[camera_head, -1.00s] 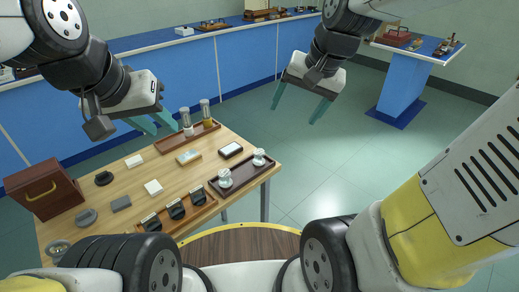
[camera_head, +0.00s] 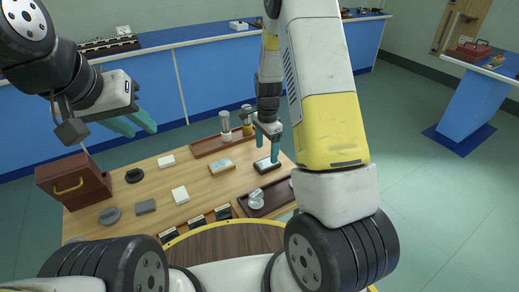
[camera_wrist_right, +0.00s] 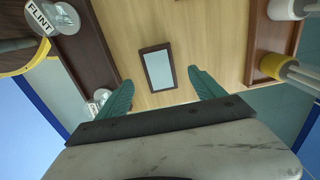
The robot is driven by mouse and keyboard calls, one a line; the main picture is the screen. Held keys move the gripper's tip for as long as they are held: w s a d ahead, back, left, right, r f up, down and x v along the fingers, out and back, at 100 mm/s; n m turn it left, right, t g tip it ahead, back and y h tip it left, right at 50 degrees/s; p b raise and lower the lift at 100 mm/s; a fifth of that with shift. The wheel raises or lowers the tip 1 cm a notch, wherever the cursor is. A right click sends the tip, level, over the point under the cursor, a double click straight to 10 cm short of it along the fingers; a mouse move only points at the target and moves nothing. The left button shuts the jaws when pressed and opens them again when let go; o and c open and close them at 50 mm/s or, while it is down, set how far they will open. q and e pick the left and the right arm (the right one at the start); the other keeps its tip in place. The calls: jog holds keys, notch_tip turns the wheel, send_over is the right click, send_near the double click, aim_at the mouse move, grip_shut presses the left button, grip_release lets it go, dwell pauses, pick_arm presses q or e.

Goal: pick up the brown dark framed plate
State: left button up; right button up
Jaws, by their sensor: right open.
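The brown dark framed plate (camera_head: 264,166) lies flat on the wooden table, towards its right side. In the right wrist view the plate (camera_wrist_right: 158,69) shows a dark brown frame around a pale blue-grey face. My right gripper (camera_head: 267,148) is over the plate, pointing down. In the wrist view its open fingers (camera_wrist_right: 160,79) are spread wider than the plate, one to each side, with nothing between them. In the head view the fingers partly cover the plate. My left gripper (camera_head: 142,129) is open and empty above the back left of the table.
A light-wood framed plate (camera_head: 221,166) lies left of the dark one. A brown tray (camera_head: 210,146) with bottles stands behind it. A dark tray (camera_head: 273,199) with glass-topped pieces stands in front. A brown box (camera_head: 72,181) sits at the table's left end.

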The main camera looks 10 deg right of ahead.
aim_at(267, 162)
jog(key=f, duration=0.5)
jog(key=shift+d+f, duration=0.2)
jog(key=shift+f, duration=0.15)
jog(key=c, duration=1.6)
